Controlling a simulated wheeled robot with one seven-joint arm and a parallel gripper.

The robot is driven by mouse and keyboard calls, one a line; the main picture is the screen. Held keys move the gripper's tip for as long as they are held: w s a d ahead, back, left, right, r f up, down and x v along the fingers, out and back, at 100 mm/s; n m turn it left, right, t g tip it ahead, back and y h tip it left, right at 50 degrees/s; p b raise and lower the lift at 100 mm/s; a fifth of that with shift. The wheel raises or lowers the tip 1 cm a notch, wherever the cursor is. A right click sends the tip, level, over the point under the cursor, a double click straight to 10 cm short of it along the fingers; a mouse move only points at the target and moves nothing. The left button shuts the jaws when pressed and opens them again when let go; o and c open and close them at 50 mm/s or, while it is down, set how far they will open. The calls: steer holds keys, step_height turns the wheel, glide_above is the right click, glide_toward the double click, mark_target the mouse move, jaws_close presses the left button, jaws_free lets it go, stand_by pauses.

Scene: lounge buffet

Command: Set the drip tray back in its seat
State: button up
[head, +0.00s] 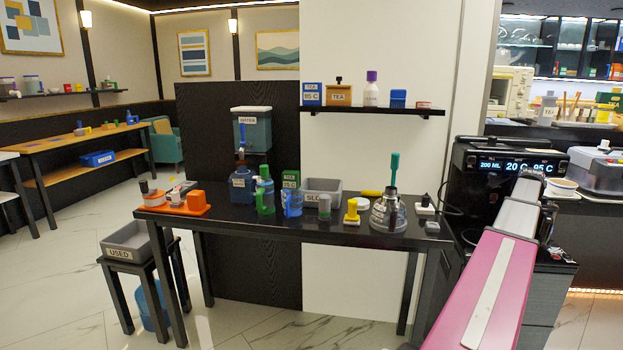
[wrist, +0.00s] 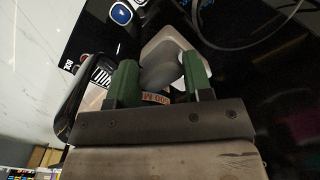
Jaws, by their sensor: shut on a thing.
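In the wrist view my gripper (wrist: 160,80) has green fingertips on both sides of a rounded grey piece (wrist: 158,74) and is shut on it. A pale, round-cornered piece (wrist: 168,42) shows just beyond; I cannot tell whether the two are one part or whether they are the drip tray. A small label with partly hidden lettering shows between the fingers. In the head view my pink and white arm reaches to the black drinks machine (head: 500,162) at the right. The arm hides my fingertips and the machine's lower front, so the tray seat cannot be made out.
A black table (head: 330,232) left of the machine holds bottles, a grey bin (head: 321,187), a glass flask (head: 388,212) and an orange tray (head: 172,210). A cup on a saucer (head: 562,186) stands right of the machine. A cable (wrist: 235,45) curves near my gripper.

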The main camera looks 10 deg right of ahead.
steer(key=shift+f, duration=1.1)
steer(key=shift+f, duration=0.15)
stand_by(0.4)
steer(key=shift+f, duration=0.3)
steer(key=shift+f, duration=0.6)
stand_by(0.4)
steer(key=o, duration=1.3)
